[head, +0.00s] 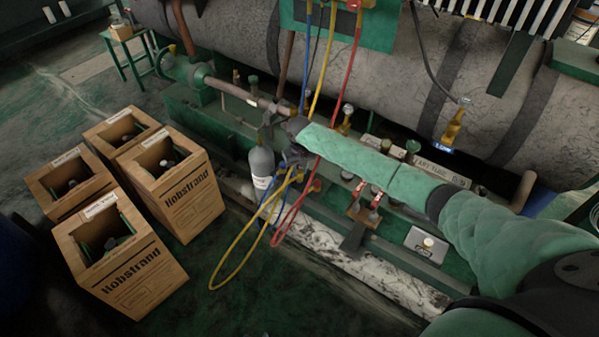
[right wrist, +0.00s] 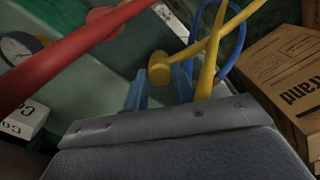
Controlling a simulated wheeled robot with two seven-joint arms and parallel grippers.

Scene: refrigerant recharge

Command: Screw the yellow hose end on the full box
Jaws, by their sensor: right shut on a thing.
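My right gripper (head: 294,160) is beside the green machine frame in the head view, partly hidden by its own sleeve. In the right wrist view its blue fingers (right wrist: 159,88) are shut on the yellow hose end (right wrist: 159,68), a ribbed yellow fitting. The yellow hose (head: 226,262) hangs in a loop below the gripper in the head view. Several open cardboard boxes marked Hobstrand, including a front box (head: 139,278) and a right box (head: 182,205), stand on the floor at left, apart from the gripper. My left gripper is not in view.
A grey cylinder (head: 261,163) stands close to the gripper. A red hose (head: 346,95) and a blue hose (head: 307,50) hang nearby. The large grey tank (head: 395,75) fills the back.

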